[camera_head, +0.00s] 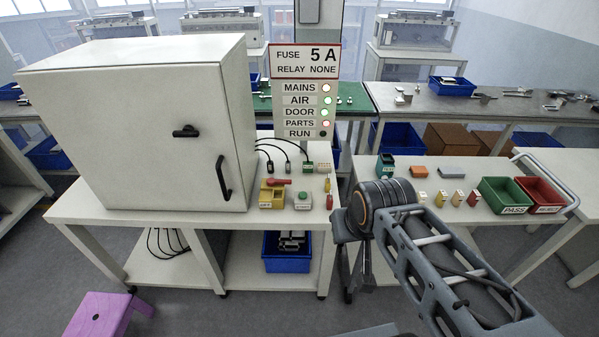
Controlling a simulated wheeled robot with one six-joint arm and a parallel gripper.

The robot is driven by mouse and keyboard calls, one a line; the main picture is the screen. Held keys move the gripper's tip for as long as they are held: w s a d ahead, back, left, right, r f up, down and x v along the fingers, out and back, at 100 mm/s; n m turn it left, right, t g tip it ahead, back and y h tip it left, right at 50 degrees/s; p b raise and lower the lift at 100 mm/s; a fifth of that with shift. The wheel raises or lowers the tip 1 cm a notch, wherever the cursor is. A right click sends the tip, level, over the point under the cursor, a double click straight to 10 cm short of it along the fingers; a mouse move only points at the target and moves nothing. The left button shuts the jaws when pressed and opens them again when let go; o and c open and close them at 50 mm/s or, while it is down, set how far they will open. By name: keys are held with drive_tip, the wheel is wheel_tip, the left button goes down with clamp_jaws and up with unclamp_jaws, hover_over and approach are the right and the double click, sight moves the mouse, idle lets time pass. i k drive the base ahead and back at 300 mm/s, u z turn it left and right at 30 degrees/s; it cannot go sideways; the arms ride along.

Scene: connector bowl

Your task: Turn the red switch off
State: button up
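The red switch (281,182) is a red handle on a yellow box (271,197), on the white bench right of the big cabinet. The handle lies roughly level across the top of the box. I cannot read an on or off mark on it. My arm comes in from the lower right, and its dark joint stands right of the switch, apart from it.
A grey box with a green button (303,200) and small red and yellow parts sit right of the switch. The sign (304,90) behind has lit lamps; its RUN lamp is dark. The cabinet (145,125) blocks the left. Green (503,195) and red bins stand right.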

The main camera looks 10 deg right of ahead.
sight(271, 181)
drive_tip(key=u, duration=0.05)
drive_tip(key=i, duration=0.85)
drive_tip(key=u, duration=0.6)
